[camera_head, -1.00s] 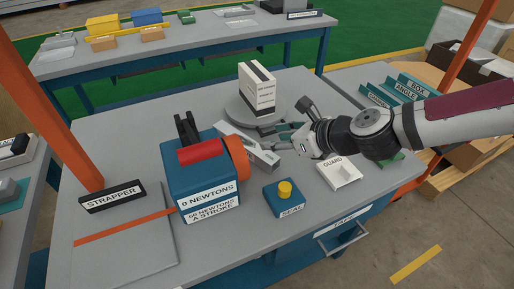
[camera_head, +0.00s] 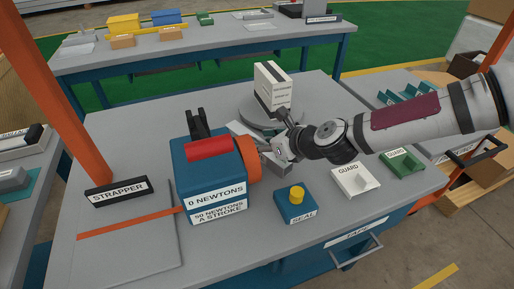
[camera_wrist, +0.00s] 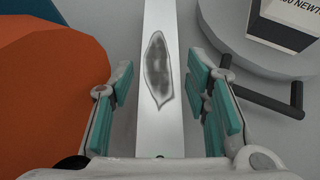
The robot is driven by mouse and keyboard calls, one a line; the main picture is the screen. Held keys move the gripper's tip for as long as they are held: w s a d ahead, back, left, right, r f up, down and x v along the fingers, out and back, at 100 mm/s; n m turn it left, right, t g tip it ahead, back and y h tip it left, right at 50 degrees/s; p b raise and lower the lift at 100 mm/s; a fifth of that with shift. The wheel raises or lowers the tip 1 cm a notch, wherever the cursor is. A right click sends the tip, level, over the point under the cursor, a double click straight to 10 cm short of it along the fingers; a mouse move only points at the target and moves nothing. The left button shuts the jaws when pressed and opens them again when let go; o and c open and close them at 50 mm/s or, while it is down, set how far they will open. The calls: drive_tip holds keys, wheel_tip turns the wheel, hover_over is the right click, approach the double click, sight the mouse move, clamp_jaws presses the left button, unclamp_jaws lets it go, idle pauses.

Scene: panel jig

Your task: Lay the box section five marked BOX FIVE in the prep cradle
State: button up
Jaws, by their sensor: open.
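A pale metal bar (camera_wrist: 165,130) runs lengthwise between my fingers in the wrist view. It has a dark, leaf-shaped patch on its top face, and no BOX FIVE label is readable on it. In the head view part of this bar (camera_head: 277,167) shows beside the orange wheel, mostly hidden by my gripper. My gripper (camera_wrist: 162,85) is open, with its teal pads on either side of the bar and gaps to both. It also shows in the head view (camera_head: 277,146), low over the bench. I cannot make out a prep cradle.
The blue strapper unit (camera_head: 212,180) with its orange wheel (camera_head: 246,158) stands close left of my gripper. A labelled white box (camera_head: 271,86) on a round grey plate (camera_head: 248,112) stands just behind. The SEAL button box (camera_head: 295,206) and white GUARD tray (camera_head: 353,181) are in front.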

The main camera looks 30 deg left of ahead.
drive_tip(key=shift+x, duration=0.9)
clamp_jaws()
